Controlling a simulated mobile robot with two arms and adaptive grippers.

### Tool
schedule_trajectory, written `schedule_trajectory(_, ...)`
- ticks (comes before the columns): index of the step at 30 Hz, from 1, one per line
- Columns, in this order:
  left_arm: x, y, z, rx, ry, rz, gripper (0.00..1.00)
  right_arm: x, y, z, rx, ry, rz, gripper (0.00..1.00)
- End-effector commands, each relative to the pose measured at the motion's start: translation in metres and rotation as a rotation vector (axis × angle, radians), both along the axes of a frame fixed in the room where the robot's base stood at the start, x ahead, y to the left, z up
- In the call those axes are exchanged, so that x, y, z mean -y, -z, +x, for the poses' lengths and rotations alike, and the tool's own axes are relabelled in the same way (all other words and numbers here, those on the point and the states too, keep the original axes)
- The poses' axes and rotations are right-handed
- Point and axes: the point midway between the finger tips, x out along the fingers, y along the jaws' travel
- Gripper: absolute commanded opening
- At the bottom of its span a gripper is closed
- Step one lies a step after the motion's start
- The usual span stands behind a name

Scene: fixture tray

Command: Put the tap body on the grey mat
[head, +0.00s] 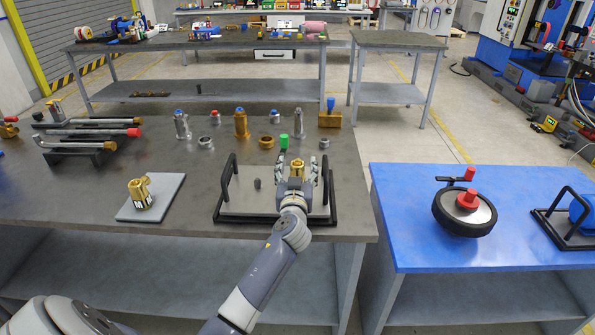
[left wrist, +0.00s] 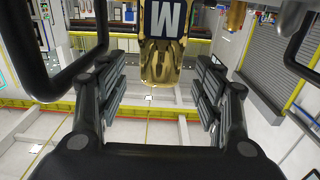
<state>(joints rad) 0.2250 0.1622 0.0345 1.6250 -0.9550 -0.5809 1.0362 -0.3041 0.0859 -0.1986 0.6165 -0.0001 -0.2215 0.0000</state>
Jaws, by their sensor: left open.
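A brass tap body (head: 141,193) with a black-and-white label stands on the grey mat (head: 172,189) at the left of the bench. A second brass piece (head: 298,165) is at the fixture tray (head: 240,207). In the left wrist view this brass piece (left wrist: 163,62) carries a dark label with a white letter. My left gripper (head: 297,176) is open over the tray, its fingers on either side of the brass piece. In the left wrist view the fingers (left wrist: 160,85) stand apart from it. Its lower end is hidden in the head view. My right gripper is not in view.
The tray has black handles (head: 228,185) and a small dark peg (head: 257,183). Several fittings, including a gold one (head: 241,124) and a green cap (head: 284,141), stand behind it. A pipe rack (head: 85,150) is at left. Bare bench lies between mat and tray.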

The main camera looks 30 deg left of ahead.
Motion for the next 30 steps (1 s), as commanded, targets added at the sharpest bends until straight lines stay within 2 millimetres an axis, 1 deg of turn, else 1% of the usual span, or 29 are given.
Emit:
schedule_trajectory(1,-0.003,-0.003,0.007,-0.001,-0.001,0.002,0.62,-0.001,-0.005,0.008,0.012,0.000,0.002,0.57)
schedule_trajectory(5,-0.010,-0.001,0.018,-0.002,-0.001,0.001,0.62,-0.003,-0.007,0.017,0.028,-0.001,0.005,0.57)
schedule_trajectory(9,-0.012,0.000,0.022,0.000,0.000,0.000,0.62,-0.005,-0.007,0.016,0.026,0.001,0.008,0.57)
schedule_trajectory(14,-0.012,0.000,0.022,0.000,0.000,0.000,0.62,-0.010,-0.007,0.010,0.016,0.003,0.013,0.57)
schedule_trajectory(15,-0.012,0.000,0.022,0.000,0.000,0.000,0.57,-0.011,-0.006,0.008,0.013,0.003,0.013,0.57)
schedule_trajectory(17,-0.012,0.000,0.021,-0.001,0.000,-0.001,0.44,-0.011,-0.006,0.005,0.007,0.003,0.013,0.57)
schedule_trajectory(18,-0.012,0.000,0.021,-0.001,0.000,-0.001,0.34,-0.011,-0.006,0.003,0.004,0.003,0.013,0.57)
schedule_trajectory(20,-0.012,0.000,0.021,-0.001,-0.001,-0.001,0.21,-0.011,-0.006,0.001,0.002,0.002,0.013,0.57)
schedule_trajectory(21,-0.012,0.000,0.021,-0.001,-0.001,-0.001,0.12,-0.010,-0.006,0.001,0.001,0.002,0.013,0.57)
schedule_trajectory(23,-0.012,0.000,0.021,-0.001,-0.001,-0.001,0.00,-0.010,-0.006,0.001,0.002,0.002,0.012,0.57)
schedule_trajectory(30,-0.012,-0.003,0.022,0.004,0.000,0.001,0.00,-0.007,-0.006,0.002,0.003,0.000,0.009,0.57)
